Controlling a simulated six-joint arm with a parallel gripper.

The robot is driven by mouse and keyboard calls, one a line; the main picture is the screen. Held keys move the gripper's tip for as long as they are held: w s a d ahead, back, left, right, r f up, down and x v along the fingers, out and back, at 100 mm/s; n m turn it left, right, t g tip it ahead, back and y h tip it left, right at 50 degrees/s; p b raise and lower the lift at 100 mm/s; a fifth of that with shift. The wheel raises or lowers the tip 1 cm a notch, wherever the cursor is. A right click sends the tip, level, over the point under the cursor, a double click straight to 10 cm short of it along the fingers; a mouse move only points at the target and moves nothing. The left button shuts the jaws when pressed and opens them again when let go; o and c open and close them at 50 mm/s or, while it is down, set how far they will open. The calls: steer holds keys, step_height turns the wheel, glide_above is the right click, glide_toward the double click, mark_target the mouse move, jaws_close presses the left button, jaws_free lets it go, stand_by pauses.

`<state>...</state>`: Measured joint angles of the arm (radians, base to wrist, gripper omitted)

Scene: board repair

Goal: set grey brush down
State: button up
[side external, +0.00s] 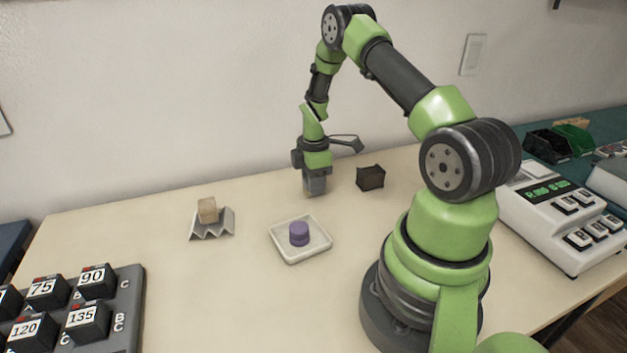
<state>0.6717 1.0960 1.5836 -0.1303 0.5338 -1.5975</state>
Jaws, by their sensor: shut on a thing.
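My gripper (314,179) points down near the back of the table, behind the white tray. It is shut on a small grey thing (316,188), which I take to be the grey brush. The jaws hide most of it, and its shape is hard to tell from them. Its lower end is close to the tabletop; I cannot tell whether it touches.
A dark block (371,178) stands just right of my gripper. A white tray (285,249) holds a purple cylinder (299,233). A wooden block (207,210) rests on a grey zigzag stand (212,229) at left. Numbered blocks (90,322) fill the front left. Bare tabletop separates these.

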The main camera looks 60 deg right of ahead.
steer(key=shift+f, duration=0.1)
steer(key=o, duration=0.9)
step_height(320, 180, up, 13)
steer(key=a+r+m+t, duration=0.3)
steer(key=a+r+m, duration=0.1)
steer(key=a+r, duration=0.65)
steer(key=s+a+r+m+t, duration=0.1)
steer(key=s+a+r+m, duration=0.1)
steer(key=s+a+m, duration=0.1)
steer(key=s+a+r+m+t+y, duration=0.1)
steer(key=s+a+r+m, duration=0.1)
steer(key=s+a, duration=0.4)
steer(key=s+a+r+m+t+y, duration=0.1)
steer(key=s+a+r+m+t, duration=0.1)
steer(key=s+a+m, duration=0.2)
steer(key=shift+s+a+r, duration=0.15)
steer(key=shift+a+r, duration=0.25)
steer(key=shift+a, duration=0.2)
